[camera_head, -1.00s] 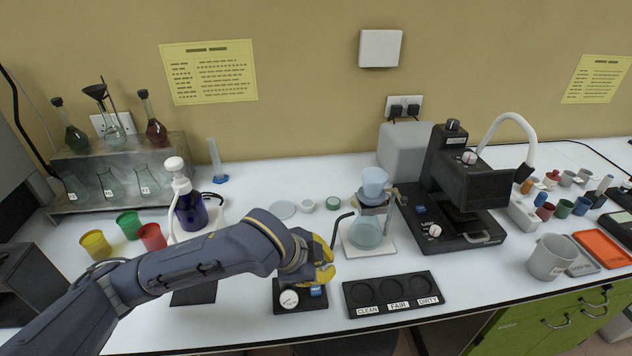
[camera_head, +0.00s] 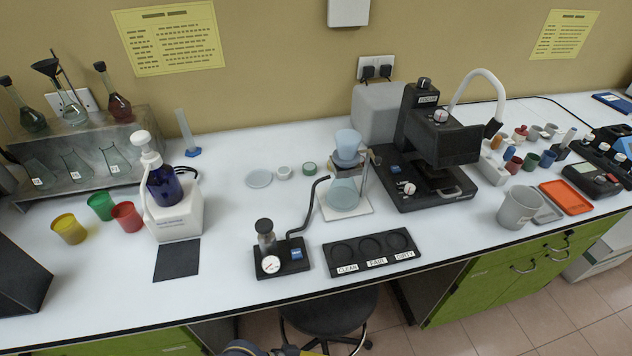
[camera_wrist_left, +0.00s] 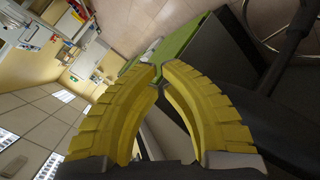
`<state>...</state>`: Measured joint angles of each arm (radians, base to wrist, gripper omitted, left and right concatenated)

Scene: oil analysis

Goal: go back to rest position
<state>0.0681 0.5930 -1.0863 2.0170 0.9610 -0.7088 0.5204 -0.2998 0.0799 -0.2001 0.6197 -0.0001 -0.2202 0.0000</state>
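My left gripper (camera_wrist_left: 159,76) shows in the left wrist view. Its two yellow fingers curve inward and their tips meet, with nothing seen between them. Beyond them are the tiled floor, a green cabinet side and a dark stool. In the head view only a small part of my left arm (camera_head: 242,348) shows at the bottom edge, below the front of the bench. It is clear of the bench top. My right gripper is in neither view.
On the white bench stand a pump with a gauge (camera_head: 282,258), a filter flask (camera_head: 344,192), a labelled black tray (camera_head: 372,252), a microscope (camera_head: 432,150), a blue bottle (camera_head: 165,185) and coloured cups (camera_head: 127,216). A dark stool (camera_head: 330,312) stands below the front edge.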

